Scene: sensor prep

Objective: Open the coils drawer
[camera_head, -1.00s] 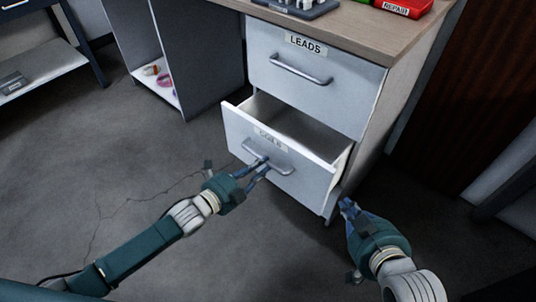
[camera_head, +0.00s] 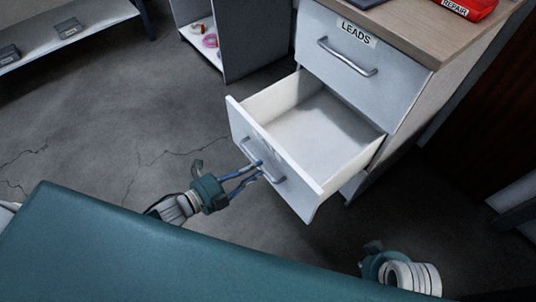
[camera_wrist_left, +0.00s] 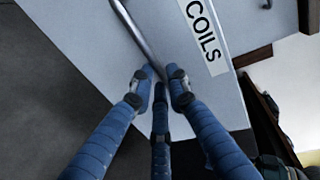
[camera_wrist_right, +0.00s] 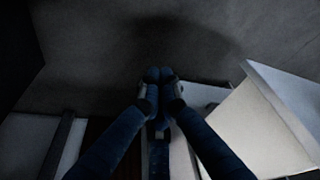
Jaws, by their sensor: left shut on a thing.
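The coils drawer (camera_head: 320,125) is pulled well out of the cabinet, and its pale inside looks empty. Its front carries a metal bar handle (camera_head: 248,149). In the left wrist view the COILS label (camera_wrist_left: 203,38) shows beside the handle (camera_wrist_left: 128,28). My left gripper (camera_head: 259,170) is shut on the handle; its fingertips (camera_wrist_left: 160,80) meet around the bar's end part. My right gripper (camera_wrist_right: 158,82) has its fingertips together, with nothing seen between them, low beside the cabinet. In the head view its fingers are hidden.
The closed LEADS drawer (camera_head: 340,58) is above, under a wooden top (camera_head: 430,30) holding a red REPAIR bin (camera_head: 470,7). An open shelf unit (camera_head: 245,40) stands behind at left. The floor (camera_head: 110,110) left of the drawer is clear.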

